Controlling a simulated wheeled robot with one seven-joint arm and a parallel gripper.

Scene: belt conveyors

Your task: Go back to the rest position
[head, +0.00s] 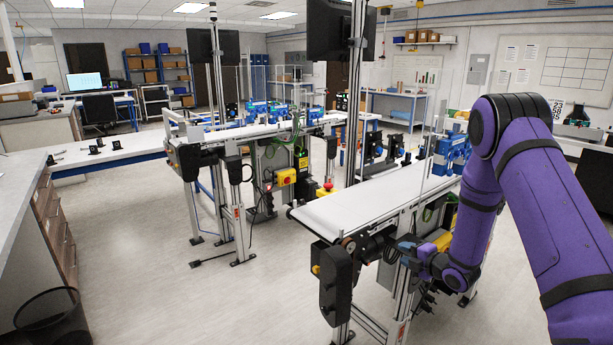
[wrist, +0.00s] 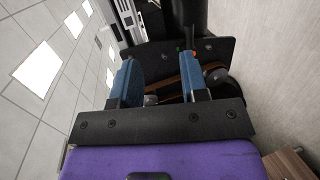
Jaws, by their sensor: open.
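My purple arm reaches down the right side in the head view, and its end with my gripper (head: 408,250) is beside the near conveyor (head: 365,207), below belt level. In the wrist view, the two blue fingers of my gripper (wrist: 160,62) stand apart with nothing held between them. Behind them are a dark plate (wrist: 218,48) and a belt and pulleys (wrist: 190,78). I cannot tell whether the fingers touch these parts. In the head view, the fingers are small and hard to separate from the machinery.
A second conveyor (head: 255,131) stands behind, with a yellow box and red button (head: 286,177) on its frame. A drawer counter (head: 22,205) and a black bin (head: 52,318) are on the left. The floor (head: 180,300) between is clear.

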